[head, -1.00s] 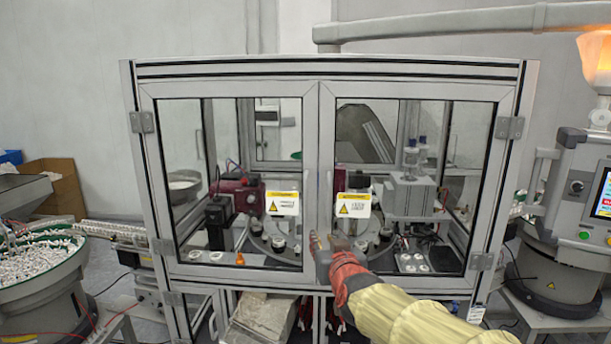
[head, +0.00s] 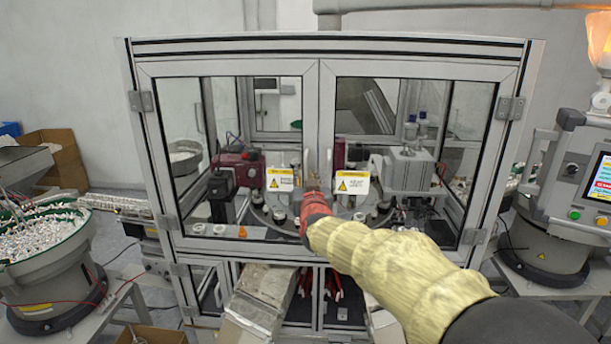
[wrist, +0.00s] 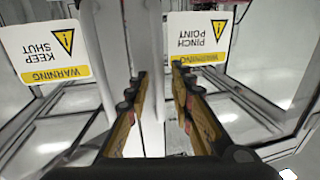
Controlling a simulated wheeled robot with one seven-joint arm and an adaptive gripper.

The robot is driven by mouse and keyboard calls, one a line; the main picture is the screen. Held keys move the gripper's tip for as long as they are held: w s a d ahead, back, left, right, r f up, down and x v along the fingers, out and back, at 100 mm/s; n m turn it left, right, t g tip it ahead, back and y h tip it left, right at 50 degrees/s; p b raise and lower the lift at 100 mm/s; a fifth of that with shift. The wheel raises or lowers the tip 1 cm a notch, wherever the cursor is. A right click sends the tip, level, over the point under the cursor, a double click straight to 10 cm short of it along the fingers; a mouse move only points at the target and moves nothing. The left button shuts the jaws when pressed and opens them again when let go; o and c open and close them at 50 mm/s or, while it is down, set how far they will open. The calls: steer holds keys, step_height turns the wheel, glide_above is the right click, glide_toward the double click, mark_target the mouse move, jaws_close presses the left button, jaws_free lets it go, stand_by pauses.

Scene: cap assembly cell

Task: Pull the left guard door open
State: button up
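The left guard door (head: 150,130) is a grey-framed clear panel with a yellow and white warning sign (head: 280,178). It looks shut, flush beside the right guard door (head: 505,110). My gripper (head: 312,178) is at the middle where the two doors meet, between the signs, seen partly behind my red wrist. In the wrist view my gripper (wrist: 160,100) has its two fingers apart, with a pale upright bar (wrist: 152,60) showing between them. The view is upside down, with the pinch point sign (wrist: 198,38) on the right. I cannot tell whether either finger touches the bar.
A bowl feeder (head: 45,260) full of white parts stands at the left, with a cardboard box (head: 58,160) behind it. A control panel (head: 590,185) and another feeder (head: 545,255) stand at the right. Grey chutes (head: 258,300) stick out below the doors.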

steer(key=shift+w, duration=0.2)
steer(key=shift+c, duration=0.5)
jaws_close()
stand_by(0.4)
